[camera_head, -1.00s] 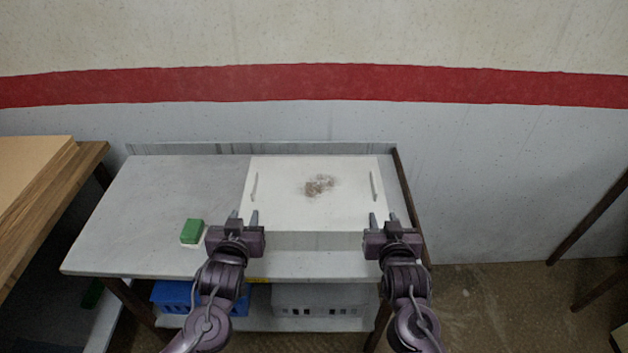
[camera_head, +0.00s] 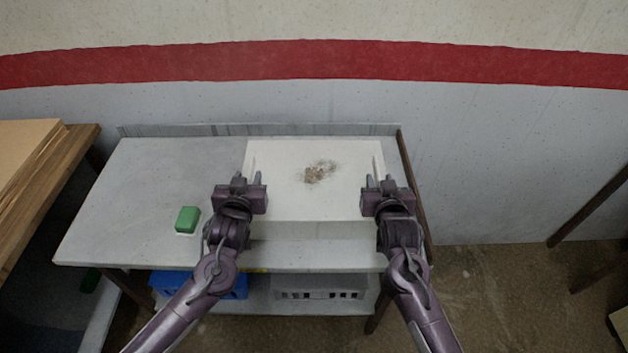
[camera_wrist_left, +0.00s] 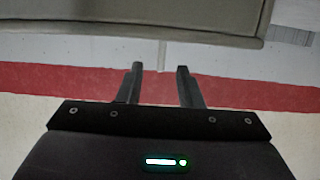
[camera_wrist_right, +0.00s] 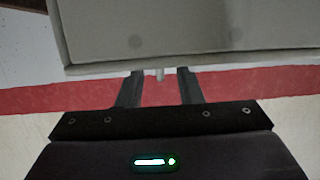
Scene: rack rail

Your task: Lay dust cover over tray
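A white rectangular panel (camera_head: 310,202) with a brown stain sits on the bench and has a thin upright bar near each side. I cannot tell whether it is the dust cover or the tray; no second such piece shows. My left gripper (camera_head: 248,177) is open and empty at the panel's left edge, with the left bar (camera_head: 253,164) just ahead between its fingers. My right gripper (camera_head: 379,181) is open and empty at the right edge, near the right bar (camera_head: 377,166). In the wrist views, the bars (camera_wrist_left: 162,54) (camera_wrist_right: 160,75) line up with the finger gaps.
A green block (camera_head: 187,219) lies on the grey bench (camera_head: 130,205), left of my left gripper. The bench's left part is otherwise clear. A blue crate (camera_head: 235,287) and a grey crate (camera_head: 318,282) sit on the shelf below. A wooden table (camera_head: 40,200) stands at far left.

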